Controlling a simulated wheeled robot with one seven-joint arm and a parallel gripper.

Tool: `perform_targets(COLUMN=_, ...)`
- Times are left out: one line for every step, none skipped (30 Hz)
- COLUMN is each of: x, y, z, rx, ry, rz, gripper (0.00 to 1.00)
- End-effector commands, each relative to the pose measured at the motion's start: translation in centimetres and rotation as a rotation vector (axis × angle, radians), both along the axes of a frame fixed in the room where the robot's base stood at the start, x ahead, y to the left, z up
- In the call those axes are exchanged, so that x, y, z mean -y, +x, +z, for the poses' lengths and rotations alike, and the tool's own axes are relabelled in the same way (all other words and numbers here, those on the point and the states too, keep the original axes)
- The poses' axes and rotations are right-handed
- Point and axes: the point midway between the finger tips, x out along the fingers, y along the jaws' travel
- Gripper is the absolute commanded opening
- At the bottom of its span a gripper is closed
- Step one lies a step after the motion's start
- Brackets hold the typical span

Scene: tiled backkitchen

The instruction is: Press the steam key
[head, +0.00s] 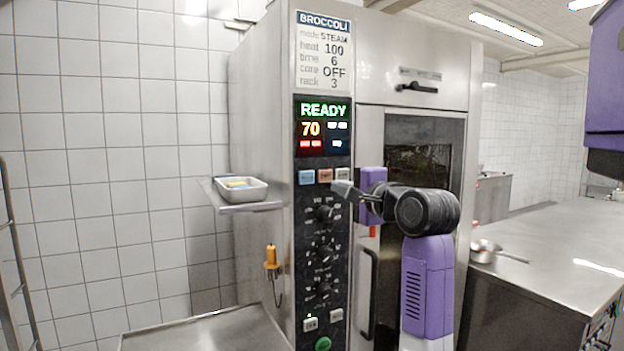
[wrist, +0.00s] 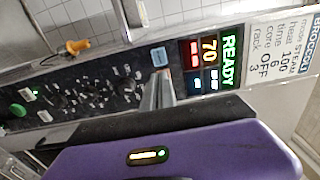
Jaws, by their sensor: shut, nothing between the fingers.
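The oven's dark control panel (head: 301,238) has a row of three keys under its display: a blue key (head: 306,177), an orange-brown key (head: 325,175) and a pale key (head: 343,174). Their markings are too small to read. My gripper (head: 338,187) is shut and empty, its tip at the right end of this row, just below the pale key; contact cannot be told. The display (head: 323,125) reads READY and 70.
A card (head: 323,50) above reads BROCCOLI, mode STEAM, heat 100, time 6, core OFF, rack 3. Dials (head: 324,252) and a green button (head: 323,344) sit lower. An orange-handled probe (head: 271,258) and a shelf with a tray (head: 242,189) are left; a counter (head: 560,262) is right.

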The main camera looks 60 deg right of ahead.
Motion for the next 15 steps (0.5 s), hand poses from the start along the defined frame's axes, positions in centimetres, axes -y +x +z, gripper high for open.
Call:
perform_targets(x=0.0, y=0.0, z=0.0, rx=0.0, ry=0.0, rz=0.0, gripper=0.0)
perform_targets(x=0.0, y=0.0, z=-0.1, rx=0.0, ry=0.0, rz=0.0, gripper=0.0)
perform_targets(x=0.0, y=0.0, z=-0.1, rx=-0.001, ry=-0.001, rz=0.0, gripper=0.0)
perform_targets(x=0.0, y=0.0, z=-0.1, rx=-0.001, ry=-0.001, rz=0.0, gripper=0.0)
perform_targets(x=0.0, y=0.0, z=-0.1, rx=-0.001, ry=-0.001, rz=0.0, gripper=0.0)
perform_targets(x=0.0, y=0.0, z=-0.1, rx=-0.001, ry=-0.001, rz=0.0, gripper=0.0)
perform_targets(x=0.0, y=0.1, z=0.0, rx=-0.001, ry=-0.001, rz=0.0, gripper=0.0)
perform_targets(x=0.1, y=0.2, z=0.0, rx=-0.001, ry=-0.002, rz=0.0, gripper=0.0)
perform_targets(x=0.2, y=0.3, z=0.0, rx=-0.002, ry=-0.001, rz=0.0, gripper=0.0)
perform_targets(x=0.3, y=0.5, z=0.0, rx=-0.002, ry=-0.001, rz=0.0, gripper=0.0)
perform_targets(x=0.4, y=0.8, z=0.0, rx=-0.002, ry=-0.001, rz=0.001, gripper=0.0)
perform_targets(x=0.7, y=1.2, z=0.0, rx=-0.002, ry=-0.001, rz=0.001, gripper=0.0)
perform_targets(x=0.9, y=1.5, z=0.0, rx=-0.003, ry=-0.001, rz=0.0, gripper=0.0)
perform_targets(x=1.1, y=1.9, z=0.0, rx=-0.003, ry=-0.001, rz=0.0, gripper=0.0)
perform_targets(x=1.5, y=2.5, z=0.1, rx=-0.004, ry=0.0, rz=0.0, gripper=0.0)
